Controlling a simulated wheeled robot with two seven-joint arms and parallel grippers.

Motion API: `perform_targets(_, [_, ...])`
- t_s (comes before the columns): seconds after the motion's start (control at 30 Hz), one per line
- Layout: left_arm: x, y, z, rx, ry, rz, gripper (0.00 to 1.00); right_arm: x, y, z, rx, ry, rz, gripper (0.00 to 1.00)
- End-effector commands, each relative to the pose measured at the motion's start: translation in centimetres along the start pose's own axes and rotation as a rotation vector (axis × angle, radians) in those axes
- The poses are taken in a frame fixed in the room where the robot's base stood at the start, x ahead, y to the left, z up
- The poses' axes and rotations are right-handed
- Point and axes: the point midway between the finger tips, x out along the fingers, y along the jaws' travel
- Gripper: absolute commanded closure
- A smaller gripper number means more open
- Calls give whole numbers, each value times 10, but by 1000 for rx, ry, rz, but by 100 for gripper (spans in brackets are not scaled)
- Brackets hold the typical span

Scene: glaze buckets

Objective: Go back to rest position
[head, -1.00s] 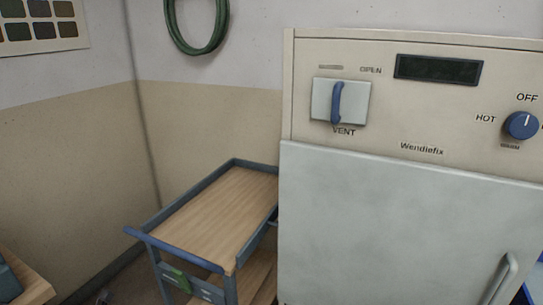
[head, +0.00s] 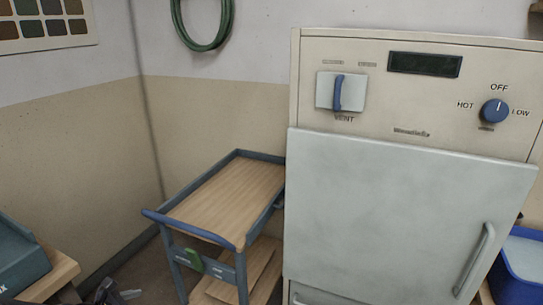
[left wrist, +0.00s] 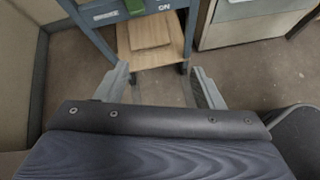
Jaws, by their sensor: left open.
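My left gripper (left wrist: 160,85) shows in the left wrist view with its two grey fingers spread wide. It is open and nothing is between the fingers; bare floor shows there. It is low, in front of the blue-grey cart (left wrist: 95,35). My right gripper is not in either view.
The cart (head: 241,265) with a wooden top stands left of the cream cabinet (head: 400,190), whose door is shut. A wooden bench (head: 62,268) with a dark green box (head: 20,265) is at left. A blue bin (head: 515,280) is at right. Floor before the cart is clear.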

Motion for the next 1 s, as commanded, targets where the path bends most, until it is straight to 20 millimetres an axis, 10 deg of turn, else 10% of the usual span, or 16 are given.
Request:
perform_targets(0.27, [-46,-37,86,404,-55,-97,38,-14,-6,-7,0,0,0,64])
perform_targets(0.53, [-146,-136,178,1192,-115,-266,38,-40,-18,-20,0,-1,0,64])
perform_targets(0.73, [-219,-197,181,1796,-81,-364,38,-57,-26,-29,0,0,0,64])
perform_targets(1.0, [-260,-218,158,2206,13,-417,38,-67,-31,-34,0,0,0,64])
